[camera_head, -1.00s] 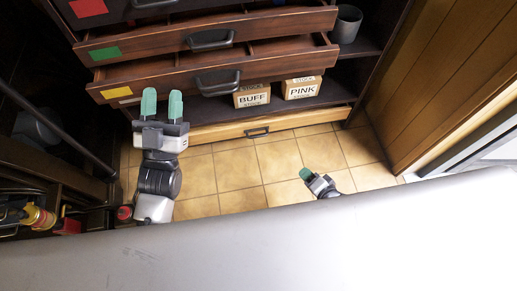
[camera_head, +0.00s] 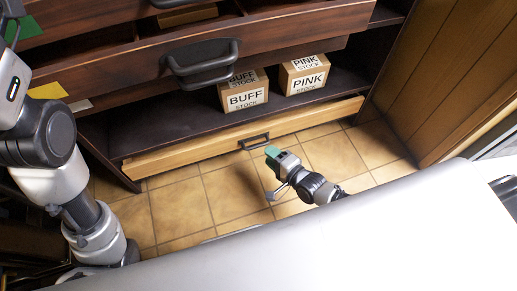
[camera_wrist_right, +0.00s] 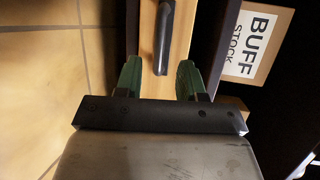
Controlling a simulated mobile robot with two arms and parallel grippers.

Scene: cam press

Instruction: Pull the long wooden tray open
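The long wooden tray (camera_head: 200,148) is a pale wooden front low at the bottom of the dark cabinet, just above the floor. Its dark bar handle (camera_head: 254,142) sits near the middle of the front. My right gripper (camera_head: 273,170) is close in front of the handle. In the right wrist view my right gripper (camera_wrist_right: 160,72) has its two green fingers apart, with the near end of the handle (camera_wrist_right: 164,40) showing between them. I cannot tell whether they touch it. My left arm stands at the left edge; its gripper is cut off or unclear there.
Dark drawers hang open above, one with a big black handle (camera_head: 203,60). The BUFF box (camera_head: 243,92) and PINK box (camera_head: 303,74) stand on the shelf above the tray. A wooden wall panel (camera_head: 460,75) is at right. Tiled floor (camera_head: 235,192) before the tray is clear.

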